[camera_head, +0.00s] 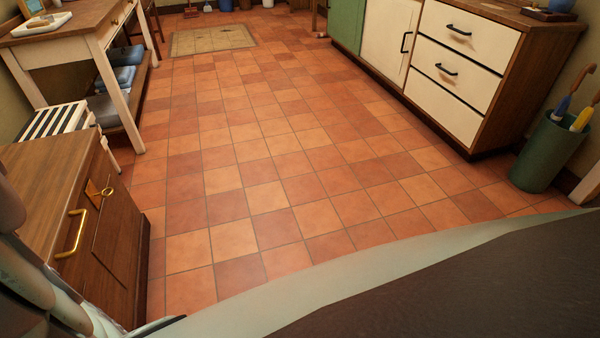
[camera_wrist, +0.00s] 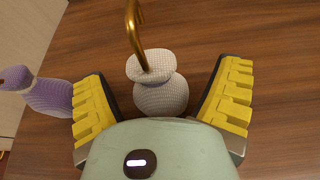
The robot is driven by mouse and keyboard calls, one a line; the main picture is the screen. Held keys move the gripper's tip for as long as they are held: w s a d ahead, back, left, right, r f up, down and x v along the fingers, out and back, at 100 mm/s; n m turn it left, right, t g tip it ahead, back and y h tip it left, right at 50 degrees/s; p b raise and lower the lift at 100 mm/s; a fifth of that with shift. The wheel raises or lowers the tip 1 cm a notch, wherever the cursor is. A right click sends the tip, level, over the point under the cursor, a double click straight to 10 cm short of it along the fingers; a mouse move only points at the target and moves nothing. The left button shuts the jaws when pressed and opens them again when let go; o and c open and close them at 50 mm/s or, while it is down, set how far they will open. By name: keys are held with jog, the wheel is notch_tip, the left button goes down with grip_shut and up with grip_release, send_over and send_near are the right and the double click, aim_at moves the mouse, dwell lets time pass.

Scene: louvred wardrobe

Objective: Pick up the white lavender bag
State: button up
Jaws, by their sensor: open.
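The white lavender bag (camera_wrist: 162,97) shows in the wrist view as a small knitted pouch with a gathered neck. It lies on or against a brown wooden surface. My gripper (camera_wrist: 163,98) is open, with one yellow-padded finger on each side of the bag. A gap shows between the bag and each finger. My gripper's pale green body covers the area just below the bag. The bag does not show in the head view.
A purple bag (camera_wrist: 45,95) lies left of my gripper. In the head view, a wooden cabinet (camera_head: 50,165) stands at left, and the tiled floor (camera_head: 270,170) is clear.

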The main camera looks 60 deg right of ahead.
jog(key=shift+w+a+f, duration=0.2)
jog(key=shift+a+f, duration=0.05)
jog(key=shift+a, duration=0.15)
jog(key=shift+d, duration=0.1)
jog(key=c, duration=1.2)
jog(key=shift+r, duration=0.1)
